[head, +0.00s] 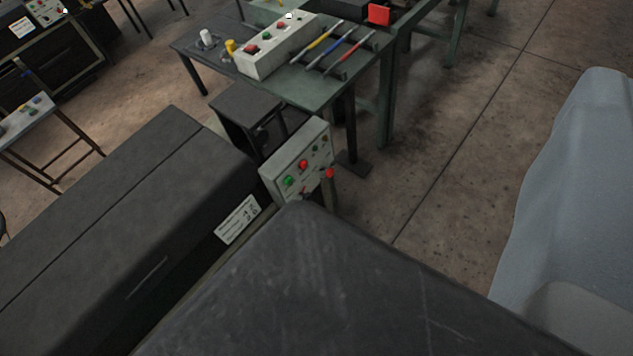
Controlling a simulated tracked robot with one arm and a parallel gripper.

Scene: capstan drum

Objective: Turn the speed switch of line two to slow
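My gripper does not show in this view. A grey control box (297,161) stands in the middle, at the end of a dark machine. It has a green button (289,180), a red button (303,165) and smaller dark controls. A red-tipped lever (329,174) stands beside its lower right corner. A second, pale control box (276,46) with red and other small controls lies on a green bench. Other panels with buttons show at the left. No line number or speed marking is readable, so I cannot tell which switch belongs to line two or how it is set.
A long dark machine cover (120,225) fills the left, with a white label (238,219). A dark flat top (330,290) fills the lower middle. A pale blue-grey bulky shape (575,200) stands at right. Bare concrete floor (455,165) lies between. Colored-handled tools (324,46) lie on the bench.

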